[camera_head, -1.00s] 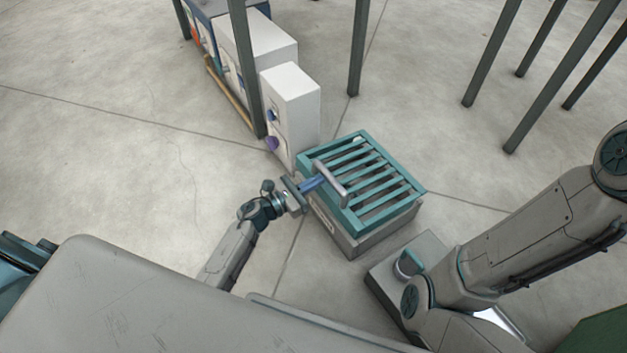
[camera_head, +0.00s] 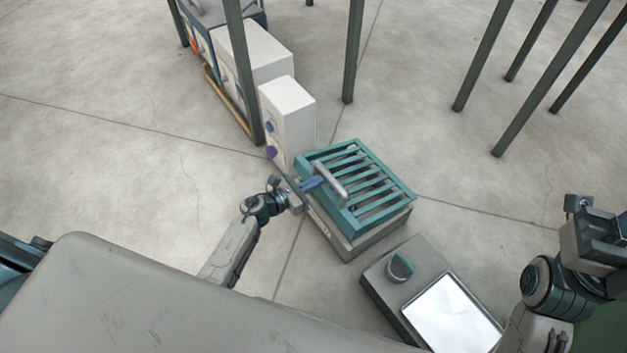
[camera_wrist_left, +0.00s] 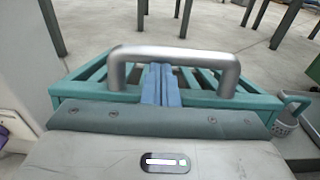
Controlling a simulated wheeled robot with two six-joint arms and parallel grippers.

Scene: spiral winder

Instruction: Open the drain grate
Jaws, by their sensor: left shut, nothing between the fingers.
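The drain grate (camera_head: 376,201) is a teal slatted cover lying on a grey box (camera_head: 362,240) in the middle of the head view. A grey bar handle (camera_head: 331,183) stands up at its left edge. In the left wrist view the handle (camera_wrist_left: 176,53) arches across the picture above the teal grate (camera_wrist_left: 84,92). My left gripper (camera_head: 318,183) is at the handle, its blue fingers together and empty. In the left wrist view the blue fingertips (camera_wrist_left: 161,80) reach under the handle's bar, between its two legs. Whether they touch the bar is unclear. My right gripper's fingers are not visible.
White boxes (camera_head: 289,118) with knobs stand just behind the grate. A grey block (camera_head: 376,287) with a round knob (camera_head: 400,268) and a bright panel (camera_head: 451,314) lies in front of it. Dark posts (camera_head: 353,52) rise behind. Open floor lies to the left.

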